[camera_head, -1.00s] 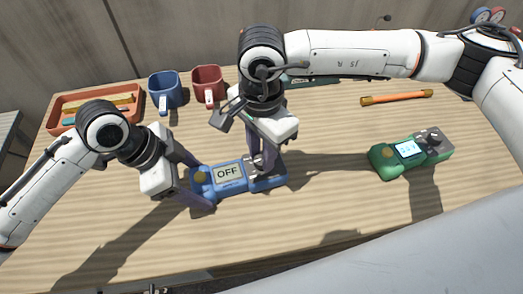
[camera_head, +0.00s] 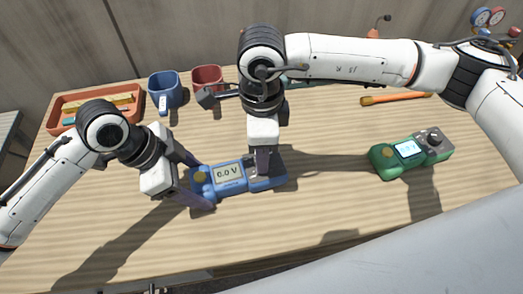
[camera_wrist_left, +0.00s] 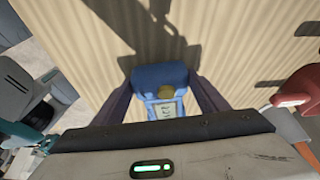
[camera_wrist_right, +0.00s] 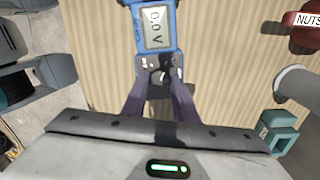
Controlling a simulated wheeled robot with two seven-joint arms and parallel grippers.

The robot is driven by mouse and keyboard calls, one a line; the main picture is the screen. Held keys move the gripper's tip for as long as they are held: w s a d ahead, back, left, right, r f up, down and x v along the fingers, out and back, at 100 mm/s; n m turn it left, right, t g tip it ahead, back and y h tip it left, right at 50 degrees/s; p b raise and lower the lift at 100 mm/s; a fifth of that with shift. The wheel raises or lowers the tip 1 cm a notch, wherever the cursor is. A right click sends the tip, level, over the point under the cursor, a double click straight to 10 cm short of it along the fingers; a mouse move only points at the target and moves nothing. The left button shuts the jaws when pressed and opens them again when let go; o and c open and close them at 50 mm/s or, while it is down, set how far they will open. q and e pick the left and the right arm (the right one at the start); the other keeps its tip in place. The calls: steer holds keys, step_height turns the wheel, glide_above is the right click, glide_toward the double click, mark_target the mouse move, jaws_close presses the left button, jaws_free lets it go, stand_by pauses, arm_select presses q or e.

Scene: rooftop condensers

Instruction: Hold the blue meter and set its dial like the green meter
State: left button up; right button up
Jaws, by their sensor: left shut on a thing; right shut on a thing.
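The blue meter (camera_head: 230,179) lies flat on the table in the head view, its screen reading 0.0 V. My left gripper (camera_head: 195,184) is shut across its left end; the left wrist view shows both fingers along the sides of the blue body (camera_wrist_left: 160,75). My right gripper (camera_head: 266,172) points down at the meter's right end and is shut on its dial (camera_wrist_right: 160,77), which the fingers partly hide. The green meter (camera_head: 412,155) lies apart on the right, its dial (camera_head: 434,138) visible; its lit screen (camera_head: 407,149) is too small to read.
An orange-handled tool (camera_head: 395,98) lies at the back right. The table between the meters and along the front is clear.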

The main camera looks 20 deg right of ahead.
steer(key=shift+a, duration=0.1)
stand_by(0.3)
steer(key=o, duration=1.1)
steer(key=shift+c, duration=0.2)
steer(key=shift+r, duration=0.1)
step_height(320, 180, up, 12)
arm_select(q)
steer(key=o, duration=1.8)
